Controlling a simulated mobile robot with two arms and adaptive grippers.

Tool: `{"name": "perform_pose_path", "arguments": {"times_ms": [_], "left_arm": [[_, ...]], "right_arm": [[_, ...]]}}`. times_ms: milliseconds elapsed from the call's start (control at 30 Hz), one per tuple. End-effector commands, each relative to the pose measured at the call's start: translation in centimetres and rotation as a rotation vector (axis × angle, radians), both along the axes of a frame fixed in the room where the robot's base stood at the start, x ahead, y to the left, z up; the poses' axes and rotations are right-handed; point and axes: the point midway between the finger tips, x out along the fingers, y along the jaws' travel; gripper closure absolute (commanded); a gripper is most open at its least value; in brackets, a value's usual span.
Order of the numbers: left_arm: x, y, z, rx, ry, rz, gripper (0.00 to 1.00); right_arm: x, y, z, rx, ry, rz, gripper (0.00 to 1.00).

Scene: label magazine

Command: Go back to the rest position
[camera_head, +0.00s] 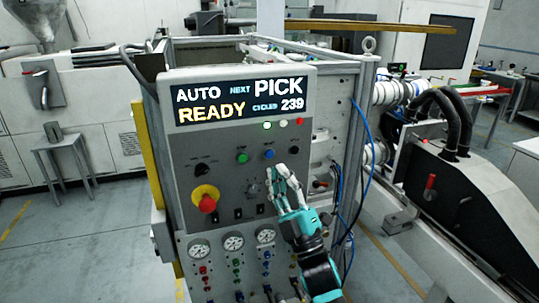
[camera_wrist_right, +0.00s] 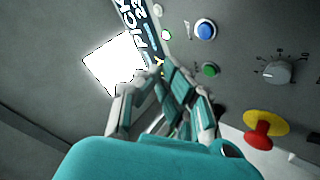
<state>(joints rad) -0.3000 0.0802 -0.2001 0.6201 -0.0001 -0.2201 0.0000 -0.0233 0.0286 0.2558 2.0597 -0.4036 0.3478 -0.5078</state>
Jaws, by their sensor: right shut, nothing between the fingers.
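My right gripper (camera_head: 281,176) is teal and grey. It is shut and empty in front of the grey control panel (camera_head: 185,150), below the blue button (camera_head: 268,154). In the right wrist view my right gripper (camera_wrist_right: 160,78) reaches up from the bottom, with the blue button (camera_wrist_right: 205,29) and the green button (camera_wrist_right: 210,70) to the right of its fingertips. I cannot tell whether the fingers touch the panel. The display (camera_head: 240,97) reads AUTO READY, NEXT PICK and CYCLES 239. My left gripper is not in view.
A red emergency stop on a yellow base (camera_head: 207,203) sticks out left of my right gripper. Pressure gauges (camera_head: 233,241) sit low on the panel. Blue cables (camera_head: 362,125) and a black machine (camera_head: 460,200) are to the right.

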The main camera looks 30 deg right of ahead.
Motion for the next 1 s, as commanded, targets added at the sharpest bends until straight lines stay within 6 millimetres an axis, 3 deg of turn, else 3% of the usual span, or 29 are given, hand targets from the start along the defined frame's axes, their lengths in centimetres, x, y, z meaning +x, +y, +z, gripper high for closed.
{"name": "perform_pose_path", "arguments": {"times_ms": [267,367,433,567,733,867,1000], "left_arm": [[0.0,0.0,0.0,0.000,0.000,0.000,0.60],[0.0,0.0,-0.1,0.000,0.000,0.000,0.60],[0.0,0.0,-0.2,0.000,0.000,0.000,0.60],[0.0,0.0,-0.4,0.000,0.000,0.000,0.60],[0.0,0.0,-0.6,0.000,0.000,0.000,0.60],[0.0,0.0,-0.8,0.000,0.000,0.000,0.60],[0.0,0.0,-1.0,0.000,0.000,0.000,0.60]], "right_arm": [[0.1,0.0,-0.1,0.002,0.003,0.001,1.00],[0.9,0.0,-1.7,0.023,0.040,0.013,1.00],[2.0,0.0,-4.3,0.058,0.101,0.032,1.00],[4.8,0.4,-12.2,0.164,0.281,0.081,1.00],[6.3,1.6,-24.4,0.316,0.543,0.131,1.00],[5.5,2.9,-34.1,0.431,0.745,0.149,1.00],[2.6,4.4,-44.4,0.548,0.964,0.145,1.00]]}}
